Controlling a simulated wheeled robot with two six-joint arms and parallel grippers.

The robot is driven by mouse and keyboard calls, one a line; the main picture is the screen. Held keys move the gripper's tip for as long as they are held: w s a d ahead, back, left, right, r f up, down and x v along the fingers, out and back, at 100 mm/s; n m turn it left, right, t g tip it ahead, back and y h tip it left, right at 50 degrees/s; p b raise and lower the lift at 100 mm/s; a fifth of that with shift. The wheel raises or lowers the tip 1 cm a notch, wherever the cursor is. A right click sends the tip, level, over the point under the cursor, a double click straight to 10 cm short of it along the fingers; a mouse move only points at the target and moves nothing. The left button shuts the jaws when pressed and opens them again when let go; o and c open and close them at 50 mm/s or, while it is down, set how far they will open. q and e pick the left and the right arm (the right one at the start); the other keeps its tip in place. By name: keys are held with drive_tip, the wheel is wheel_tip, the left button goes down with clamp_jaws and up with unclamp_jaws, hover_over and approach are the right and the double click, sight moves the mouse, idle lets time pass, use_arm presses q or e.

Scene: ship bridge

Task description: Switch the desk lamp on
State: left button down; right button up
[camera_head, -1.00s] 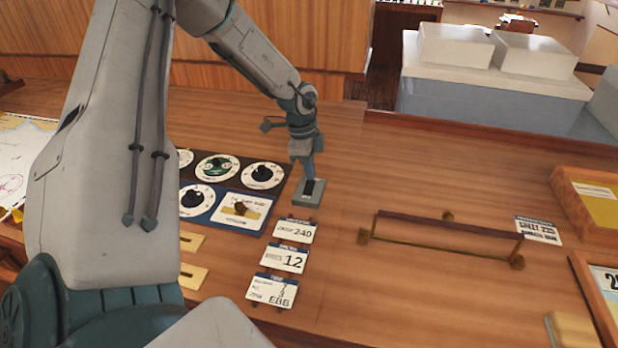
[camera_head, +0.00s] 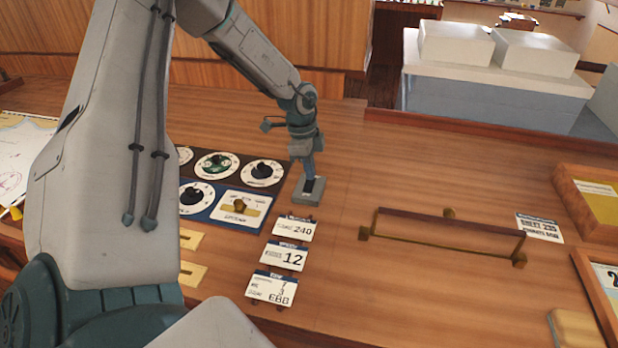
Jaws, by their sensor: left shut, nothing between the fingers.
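A small grey switch block (camera_head: 301,195) with a dark top sits on the wooden desk, right of the dial panel. My left gripper (camera_head: 309,177) is shut and empty. It points down at the switch's dark top and hides part of it. I cannot tell whether the tips touch it. No desk lamp shows in this view. My right gripper is not in view.
A panel of round dials (camera_head: 217,166) lies left of the switch. Label cards (camera_head: 287,257) lie in front of it. A low brass-and-wood rail (camera_head: 447,235) stands to the right. Wooden frames (camera_head: 592,205) lie at the right edge. Bare desk lies between switch and rail.

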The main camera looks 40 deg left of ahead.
use_arm(q)
drive_tip(key=shift+f+b, duration=0.45)
drive_tip(key=shift+f, duration=0.05)
drive_tip(key=shift+r+p, duration=1.05)
drive_tip(key=shift+r, duration=1.45)
drive_tip(key=shift+r+p, duration=0.3)
drive_tip(key=shift+r, duration=0.75)
drive_tip(key=shift+a, duration=0.15)
